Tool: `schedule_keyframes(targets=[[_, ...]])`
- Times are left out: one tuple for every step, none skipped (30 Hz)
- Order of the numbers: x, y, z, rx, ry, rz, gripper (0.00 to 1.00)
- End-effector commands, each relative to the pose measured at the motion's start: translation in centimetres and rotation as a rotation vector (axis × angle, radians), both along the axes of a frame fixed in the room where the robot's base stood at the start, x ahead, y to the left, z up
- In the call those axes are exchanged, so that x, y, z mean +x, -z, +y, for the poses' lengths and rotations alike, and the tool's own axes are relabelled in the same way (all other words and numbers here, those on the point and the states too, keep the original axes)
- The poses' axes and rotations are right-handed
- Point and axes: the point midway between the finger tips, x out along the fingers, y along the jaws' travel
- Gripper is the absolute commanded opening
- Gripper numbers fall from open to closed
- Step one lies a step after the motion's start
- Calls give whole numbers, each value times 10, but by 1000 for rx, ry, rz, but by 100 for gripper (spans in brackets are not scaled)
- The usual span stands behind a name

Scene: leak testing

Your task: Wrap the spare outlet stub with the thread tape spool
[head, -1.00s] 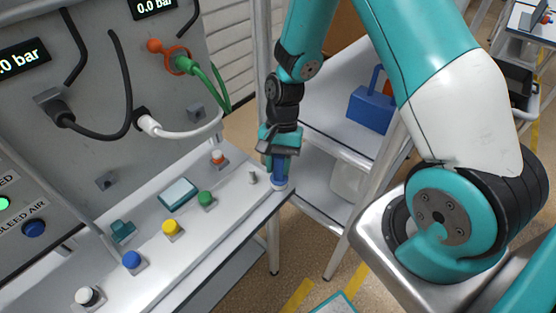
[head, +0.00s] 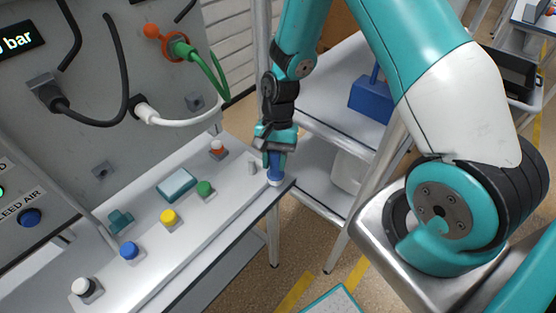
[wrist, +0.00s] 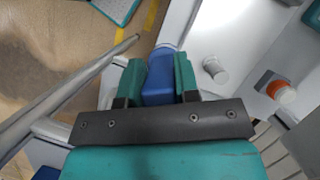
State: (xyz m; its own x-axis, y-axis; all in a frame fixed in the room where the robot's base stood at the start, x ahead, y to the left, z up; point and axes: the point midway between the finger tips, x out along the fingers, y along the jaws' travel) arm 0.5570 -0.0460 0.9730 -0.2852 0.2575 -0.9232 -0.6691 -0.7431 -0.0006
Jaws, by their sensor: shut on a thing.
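My gripper (head: 274,158) points down at the right end of the bench and is shut on a blue piece with a pale round lower end, which I take to be the thread tape spool (head: 274,172). In the wrist view the spool (wrist: 159,80) sits between the two teal fingers of the gripper (wrist: 157,70). Its pale end is at the bench edge; I cannot tell whether it touches the bench. A short pale grey upright cylinder, apparently the spare outlet stub (head: 252,167), stands just left of the spool, apart from it. The stub (wrist: 215,70) is bare in the wrist view.
The bench (head: 232,198) carries a red-orange-capped fitting (head: 217,149), green (head: 204,188), yellow (head: 169,217) and blue (head: 129,250) knobs, and a teal-edged pad (head: 177,184). A panel with hoses rises behind. A rack with a blue box (head: 370,97) stands at right.

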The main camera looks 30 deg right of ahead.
Motion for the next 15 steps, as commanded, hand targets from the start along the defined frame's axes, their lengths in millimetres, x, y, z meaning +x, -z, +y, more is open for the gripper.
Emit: schedule_keyframes(targets=[[2,0,2,0,-1,0,0],[4,-1,3,1,-2,-1,0],[5,-1,4,0,-2,0,0],[7,-1,5,0,-3,0,0],[8,-1,5,0,-3,0,0],[10,-1,7,0,-3,-2,0],[12,0,7,0,-2,-1,0],[13,0,8,0,-2,-1,0],[14,0,9,-1,-1,0,0],[16,0,10,-1,-1,0,0],[17,0,11,0,-1,-1,0],[19,0,12,0,-1,0,0],[20,0,12,0,-1,0,0],[21,0,13,-1,-2,1,0],[22,0,14,-1,-2,1,0]])
